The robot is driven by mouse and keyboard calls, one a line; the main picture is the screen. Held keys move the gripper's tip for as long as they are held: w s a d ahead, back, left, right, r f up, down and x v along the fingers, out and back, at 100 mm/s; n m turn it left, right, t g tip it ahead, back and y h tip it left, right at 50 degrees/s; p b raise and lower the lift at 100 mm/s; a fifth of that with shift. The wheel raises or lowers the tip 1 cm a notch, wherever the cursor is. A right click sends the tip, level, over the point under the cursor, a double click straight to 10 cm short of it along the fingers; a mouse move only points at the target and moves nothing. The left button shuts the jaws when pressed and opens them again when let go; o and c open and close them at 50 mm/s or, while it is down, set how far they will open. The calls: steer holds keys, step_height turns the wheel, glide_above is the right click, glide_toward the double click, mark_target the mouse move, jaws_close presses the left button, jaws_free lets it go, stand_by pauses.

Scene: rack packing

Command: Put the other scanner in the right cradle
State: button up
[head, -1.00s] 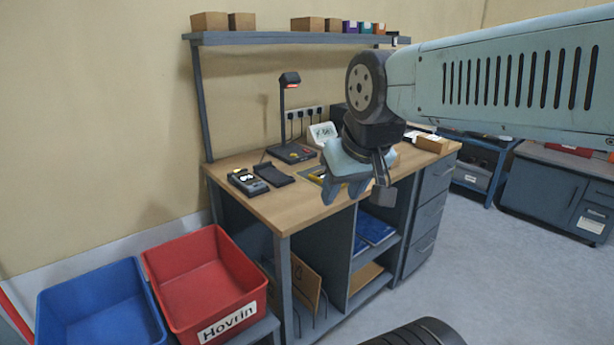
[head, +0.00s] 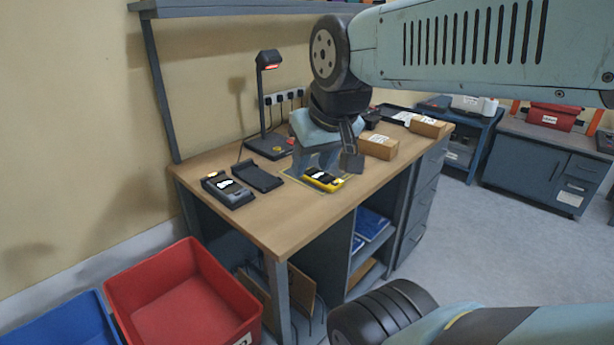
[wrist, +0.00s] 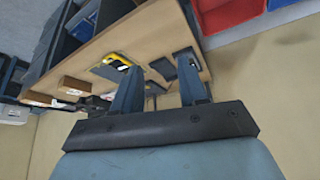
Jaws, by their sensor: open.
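A yellow-and-black scanner (head: 323,180) lies on a marked mat on the bench; it also shows in the wrist view (wrist: 118,62). To its left is a dark cradle (head: 258,178) that looks empty, the right one of a pair. The left cradle (head: 230,200) holds a grey scanner (head: 222,184) with an orange patch. In the wrist view the empty cradle (wrist: 163,68) shows between my fingers. My gripper (head: 314,165) is open with nothing between its fingers (wrist: 160,90). In the head view it overlaps the area just behind the yellow scanner; its height above the bench is hard to tell.
A lamp (head: 267,95) stands behind the cradles. Cardboard boxes (head: 378,146) sit on the bench's right side. A red bin (head: 185,300) and a blue bin (head: 60,325) stand at the front left. Bare bench top (head: 265,225) lies in front of the cradles.

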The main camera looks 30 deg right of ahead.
steer(key=o, duration=0.3)
steer(key=shift+w+a+f, duration=0.1)
steer(key=shift+f, duration=0.05)
steer(key=shift+o, duration=0.7)
steer(key=shift+w+f+m+g+y, duration=0.2)
steer(key=shift+f+m+g+y, duration=0.1)
steer(key=shift+f+m, duration=0.1)
steer(key=o, duration=0.6)
steer(key=w+f+m+y, duration=0.1)
steer(key=m, duration=0.1)
steer(key=w+f+m+g+y, duration=0.1)
steer(key=w+f+m+y, duration=0.1)
steer(key=w+f+m+g+y, duration=0.1)
steer(key=w+f+m, duration=0.1)
steer(key=m, duration=0.1)
steer(key=shift+w, duration=0.25)
steer(key=shift+o, duration=0.2)
steer(key=m+t, duration=1)
steer(key=m, duration=1.4)
glide_toward(324, 178)
steer(key=shift+x, duration=4.85)
